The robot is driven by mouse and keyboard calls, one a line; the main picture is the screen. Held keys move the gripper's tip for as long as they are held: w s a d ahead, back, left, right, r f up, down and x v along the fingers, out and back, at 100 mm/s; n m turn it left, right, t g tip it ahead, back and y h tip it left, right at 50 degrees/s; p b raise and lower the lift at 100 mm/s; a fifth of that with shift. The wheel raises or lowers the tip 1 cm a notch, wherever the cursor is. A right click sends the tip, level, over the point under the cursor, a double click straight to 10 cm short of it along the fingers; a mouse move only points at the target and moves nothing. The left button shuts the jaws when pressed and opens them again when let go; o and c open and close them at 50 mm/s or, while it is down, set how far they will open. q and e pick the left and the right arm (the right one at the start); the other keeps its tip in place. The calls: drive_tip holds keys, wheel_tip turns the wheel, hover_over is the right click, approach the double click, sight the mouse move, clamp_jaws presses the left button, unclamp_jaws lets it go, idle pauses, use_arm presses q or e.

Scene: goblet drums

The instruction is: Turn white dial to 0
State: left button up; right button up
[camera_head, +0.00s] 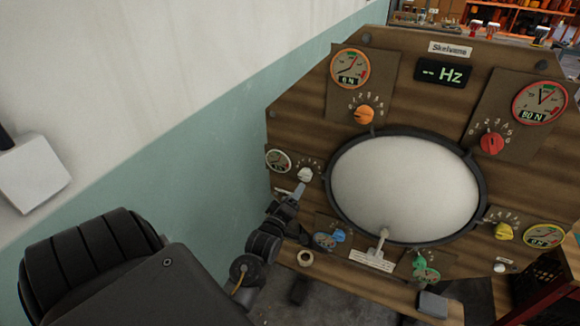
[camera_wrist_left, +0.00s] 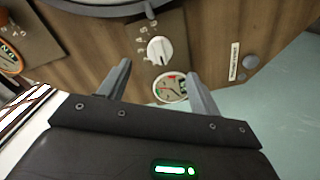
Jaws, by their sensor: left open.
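The white dial (camera_head: 305,175) is a small knob on the left side of the wooden panel, with a number scale around it and a round white gauge (camera_head: 278,161) to its left. In the left wrist view the white dial (camera_wrist_left: 159,49) shows between and beyond my fingers, with the gauge (camera_wrist_left: 170,88) nearer to me. My left gripper (camera_head: 298,190) is close in front of the dial. In the left wrist view its two fingers (camera_wrist_left: 157,82) are apart with nothing between them. I cannot tell exactly which number the dial points at. My right gripper is not in view.
The panel also bears an orange dial (camera_head: 363,114), a red dial (camera_head: 491,143), a yellow dial (camera_head: 503,231), a blue dial (camera_head: 338,236) and a green dial (camera_head: 419,263). A large round drumhead (camera_head: 405,187) is right of the white dial. A wall (camera_head: 190,170) stands left.

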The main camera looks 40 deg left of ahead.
use_arm(q)
drive_tip(key=shift+v, duration=1.2)
drive_tip(key=d+f+m+g+h, duration=0.1)
drive_tip(key=d+f+m+g, duration=0.2)
drive_tip(key=f, duration=0.7)
drive_tip(key=d+f+m+g+h, duration=0.15)
drive_tip(key=f+m, duration=0.25)
drive_tip(key=f, duration=0.5)
drive_tip(key=s+d+f+m+g+h, duration=0.1)
drive_tip(key=s+d+f+m+g, duration=0.15)
drive_tip(key=s+d+f, duration=0.4)
drive_tip(key=s+d+f+m+g+h, duration=0.1)
drive_tip(key=s+f+m+h, duration=0.2)
drive_tip(key=f, duration=0.7)
drive_tip(key=s+d+f+m+g, duration=0.2)
drive_tip(key=s+f, duration=0.4)
drive_tip(key=s, duration=0.2)
drive_tip(key=s+d+f+m+g, duration=0.2)
drive_tip(key=s+f, duration=0.4)
drive_tip(key=s, duration=0.2)
drive_tip(key=s+a+f+m+g, duration=0.1)
drive_tip(key=s+f+g, duration=0.1)
drive_tip(key=s, duration=0.6)
drive_tip(key=s+a+f+m+g, duration=0.1)
drive_tip(key=s+f+g, duration=0.1)
drive_tip(key=s, duration=0.6)
drive_tip(key=shift+s+f+y, duration=0.2)
drive_tip(key=shift+y, duration=0.15)
